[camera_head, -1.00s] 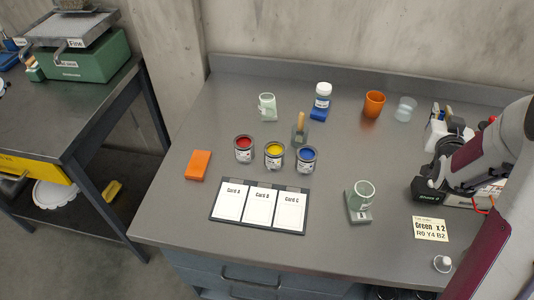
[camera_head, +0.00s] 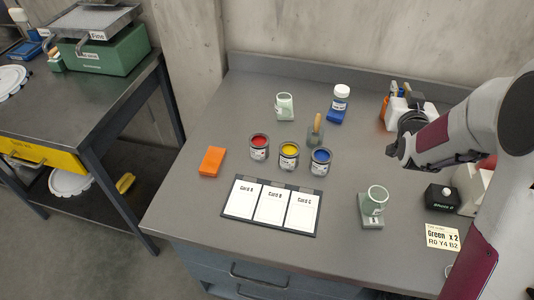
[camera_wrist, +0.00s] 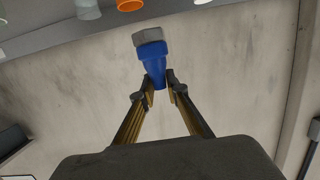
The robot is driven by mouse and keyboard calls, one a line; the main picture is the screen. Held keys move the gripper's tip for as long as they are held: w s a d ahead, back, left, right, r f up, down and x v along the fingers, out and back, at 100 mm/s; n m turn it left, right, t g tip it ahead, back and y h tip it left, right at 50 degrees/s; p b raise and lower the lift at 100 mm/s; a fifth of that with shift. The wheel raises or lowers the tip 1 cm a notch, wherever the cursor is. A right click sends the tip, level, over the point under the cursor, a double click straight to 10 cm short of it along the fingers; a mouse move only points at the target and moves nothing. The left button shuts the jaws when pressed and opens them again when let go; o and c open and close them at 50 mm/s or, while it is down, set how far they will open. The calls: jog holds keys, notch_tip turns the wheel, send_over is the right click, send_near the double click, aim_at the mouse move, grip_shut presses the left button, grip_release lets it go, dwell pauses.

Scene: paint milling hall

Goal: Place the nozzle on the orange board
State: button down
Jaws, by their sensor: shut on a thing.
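The nozzle (camera_wrist: 154,62) is a blue tapered piece with a grey wider end. In the wrist view it sits between the fingertips of my gripper (camera_wrist: 159,92), which is shut on its narrow end. The grey end points away from my gripper, tilted slightly. In the head view my gripper (camera_head: 398,92) is at the back right of the bench, small and partly hidden by its own body, so the nozzle is hard to make out there. The orange board (camera_head: 212,161) lies flat on the left of the bench, bare on top and far from my gripper.
Red (camera_head: 259,147), yellow (camera_head: 289,155) and blue (camera_head: 321,161) paint cans stand between the board and my arm. A card tray (camera_head: 283,231) lies in front. Bench around the orange board is clear.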

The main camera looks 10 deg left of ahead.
jog(key=a+n+y, duration=0.2)
jog(key=a+y, duration=0.1)
jog(key=a, duration=1.3)
jog(key=n+g+y, duration=0.4)
jog(key=n+y, duration=0.1)
jog(key=y, duration=0.2)
send_over(212, 159)
notch_tip(212, 159, down, 4)
jog(key=shift+d+f, duration=0.1)
jog(key=shift+f, duration=0.45)
notch_tip(212, 159, down, 6)
jog(key=shift+f, duration=0.15)
jog(key=shift+f, duration=0.1)
jog(key=shift+f, duration=1.75)
